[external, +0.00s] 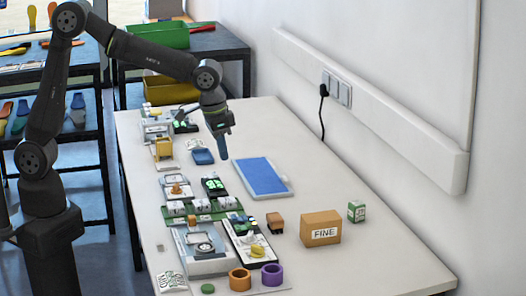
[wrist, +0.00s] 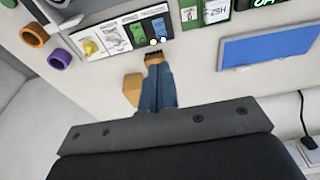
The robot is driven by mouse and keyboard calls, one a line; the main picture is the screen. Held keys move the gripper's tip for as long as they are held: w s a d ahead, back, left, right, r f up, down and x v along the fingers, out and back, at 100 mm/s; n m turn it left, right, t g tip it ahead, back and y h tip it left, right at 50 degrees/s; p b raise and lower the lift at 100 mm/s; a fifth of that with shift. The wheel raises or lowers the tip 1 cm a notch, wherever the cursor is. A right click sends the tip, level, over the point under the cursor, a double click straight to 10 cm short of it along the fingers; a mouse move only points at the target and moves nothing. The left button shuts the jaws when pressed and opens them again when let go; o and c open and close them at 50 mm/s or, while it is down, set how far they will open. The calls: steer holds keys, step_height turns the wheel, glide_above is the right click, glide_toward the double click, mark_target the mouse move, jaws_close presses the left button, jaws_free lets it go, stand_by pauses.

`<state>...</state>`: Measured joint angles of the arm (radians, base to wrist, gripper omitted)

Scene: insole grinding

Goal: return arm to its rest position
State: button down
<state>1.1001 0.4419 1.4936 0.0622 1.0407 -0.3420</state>
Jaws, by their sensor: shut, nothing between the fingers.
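My arm (external: 150,55) rises from its dark base at the left and reaches over the white table (external: 345,250). My gripper (external: 223,155) hangs down above the table, beside the upper left end of a blue pad (external: 262,178). In the wrist view its blue fingers (wrist: 157,70) are together with nothing between them. Their tips overlap a small brown block (wrist: 152,58) in that picture, but it appears to lie beyond them. A rest position is not marked in either view.
A blue tray (external: 203,157) is close left of the gripper. Devices and a green rack (external: 202,212) line the table's left side. A box marked FINE (external: 320,229) stands at the right. A wall rail (external: 370,110) with a plugged cable runs behind the table.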

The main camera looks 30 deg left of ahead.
steer(key=shift+s+a+r, duration=0.1)
steer(key=shift+s+r, duration=0.05)
steer(key=shift+r, duration=0.9)
stand_by(3.0)
